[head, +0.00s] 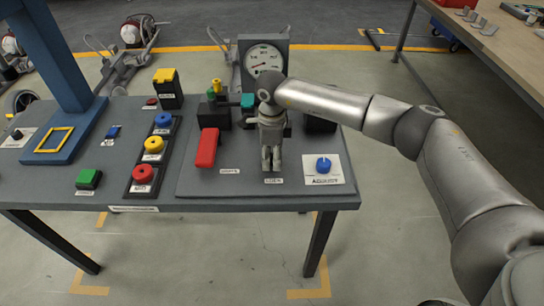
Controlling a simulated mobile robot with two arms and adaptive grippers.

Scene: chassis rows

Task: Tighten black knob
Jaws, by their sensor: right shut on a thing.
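My right gripper (271,165) points down at the panel between a red handle (207,147) and a blue knob (323,165) on a white plate. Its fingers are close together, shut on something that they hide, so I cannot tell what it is. A small label lies just below the fingertips. A small black knob (17,134) sits on a white plate at the far left of the table, well away from the gripper. My left gripper is not in view.
The grey table (260,203) carries a gauge (264,58), a strip of blue, yellow and red buttons (153,145), a green button (88,179) and a blue post (62,60). A wooden bench (500,55) stands at upper right.

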